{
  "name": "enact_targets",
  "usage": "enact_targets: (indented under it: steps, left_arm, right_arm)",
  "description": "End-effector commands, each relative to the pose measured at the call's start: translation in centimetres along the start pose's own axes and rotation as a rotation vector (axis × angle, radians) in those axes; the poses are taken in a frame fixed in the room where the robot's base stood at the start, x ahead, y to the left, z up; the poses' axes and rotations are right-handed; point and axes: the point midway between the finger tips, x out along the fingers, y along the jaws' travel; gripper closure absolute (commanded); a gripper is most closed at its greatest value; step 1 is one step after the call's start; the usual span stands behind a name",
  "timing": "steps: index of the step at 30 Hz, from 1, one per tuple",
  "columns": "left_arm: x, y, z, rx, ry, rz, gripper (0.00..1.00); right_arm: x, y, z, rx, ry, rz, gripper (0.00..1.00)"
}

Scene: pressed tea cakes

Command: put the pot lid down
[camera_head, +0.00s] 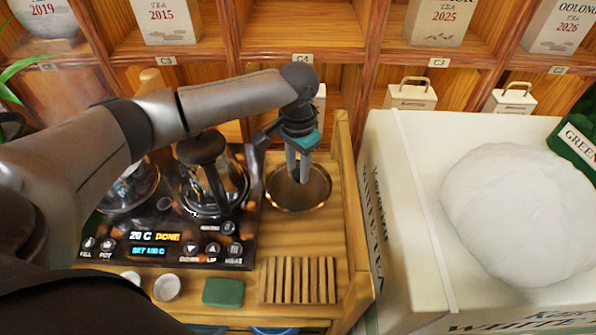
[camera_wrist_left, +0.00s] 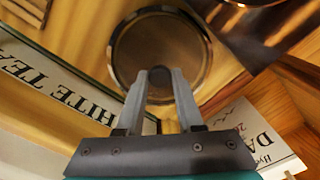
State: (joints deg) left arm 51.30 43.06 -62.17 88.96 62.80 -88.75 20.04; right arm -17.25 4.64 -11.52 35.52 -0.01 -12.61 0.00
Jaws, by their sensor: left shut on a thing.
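The pot lid (camera_head: 317,194) is a round brownish disc with a shiny metal rim. It is at the wooden tray's right side, right of the kettle base. My left gripper (camera_head: 298,176) points down from above and is shut on the lid's knob. The lid also shows in the left wrist view (camera_wrist_left: 187,60), with the dark knob between the fingers. I cannot tell whether the lid touches the tray or hovers just above it. A glass pot (camera_head: 208,190) with a dark handle stands on the heating base (camera_head: 165,250). My right gripper is not in view.
A second glass vessel (camera_head: 130,190) stands at the base's left. In front are a slatted wooden rack (camera_head: 298,280), a green block (camera_head: 223,292) and a small white cup (camera_head: 167,288). The tray's raised edge (camera_head: 355,220) and a tall white tea crate (camera_head: 425,210) bound the right.

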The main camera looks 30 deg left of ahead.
Motion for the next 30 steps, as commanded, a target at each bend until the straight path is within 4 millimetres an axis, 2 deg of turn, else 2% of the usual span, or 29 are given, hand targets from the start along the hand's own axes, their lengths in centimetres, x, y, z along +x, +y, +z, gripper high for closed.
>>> enact_targets:
  steps: [13,14,15,21,30]
  left_arm:
    - [0.72,0.05,-0.04,0.001,0.001,0.001,1.0]
    - [0.75,0.04,-0.05,0.001,0.001,0.001,0.62]
    - [0.74,0.03,-0.05,0.001,0.002,0.001,0.58]
    - [0.74,0.01,-0.04,0.001,0.001,0.0,0.35]
    - [0.56,-0.04,-0.05,0.0,0.002,-0.001,0.34]
  right_arm:
    - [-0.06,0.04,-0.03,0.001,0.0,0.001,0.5]
    - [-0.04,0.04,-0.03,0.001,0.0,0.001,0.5]
    - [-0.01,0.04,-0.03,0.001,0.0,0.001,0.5]
    - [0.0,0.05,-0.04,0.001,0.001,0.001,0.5]
    - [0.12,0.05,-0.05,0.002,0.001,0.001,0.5]
